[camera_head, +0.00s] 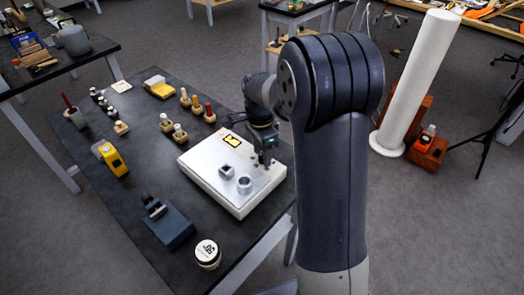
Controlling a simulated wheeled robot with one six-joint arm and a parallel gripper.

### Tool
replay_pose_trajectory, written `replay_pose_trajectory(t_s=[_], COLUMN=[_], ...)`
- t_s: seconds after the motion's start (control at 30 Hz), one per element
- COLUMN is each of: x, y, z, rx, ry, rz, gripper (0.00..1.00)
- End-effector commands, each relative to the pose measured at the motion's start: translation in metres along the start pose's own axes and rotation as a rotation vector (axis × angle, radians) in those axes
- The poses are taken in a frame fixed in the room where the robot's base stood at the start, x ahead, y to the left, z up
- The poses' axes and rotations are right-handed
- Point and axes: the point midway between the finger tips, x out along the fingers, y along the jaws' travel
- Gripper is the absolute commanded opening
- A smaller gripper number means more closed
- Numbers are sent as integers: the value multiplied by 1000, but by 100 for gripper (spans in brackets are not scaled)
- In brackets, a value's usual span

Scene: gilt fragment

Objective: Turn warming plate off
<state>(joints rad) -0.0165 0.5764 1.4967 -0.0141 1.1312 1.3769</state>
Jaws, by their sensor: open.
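A wide white box with a pale grey top (215,195) lies on the dark table and looks like the warming plate; I cannot make out a labelled switch on it. On its top are a small yellow square in a dark outline (232,140), a small grey block with a dark hollow (227,171) and a grey ring-shaped piece (244,185). My gripper (265,160) is open, pointing down at the right part of the plate, near some small dark spots. Whether it touches the plate I cannot tell. My arm hides part of the plate's far right side.
The dark table (110,205) also holds a yellow tool (113,160), a blue-grey block device (168,225), a round white-lidded jar (207,254) and several small bottles and wooden-based handles behind the plate. A tall white cylinder (420,80) stands at the right.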

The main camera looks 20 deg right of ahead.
Motion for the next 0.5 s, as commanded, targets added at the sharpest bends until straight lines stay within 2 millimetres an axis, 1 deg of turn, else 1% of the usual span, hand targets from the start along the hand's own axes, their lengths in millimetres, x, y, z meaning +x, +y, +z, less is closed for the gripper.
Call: replay_pose_trajectory(t_s=[0.2,0.27,0.5], x=[0,0,0], y=[0,0,0], z=[0,0,0], rx=[0,0,0], ry=[0,0,0], rz=[0,0,0], gripper=[48,44,24])
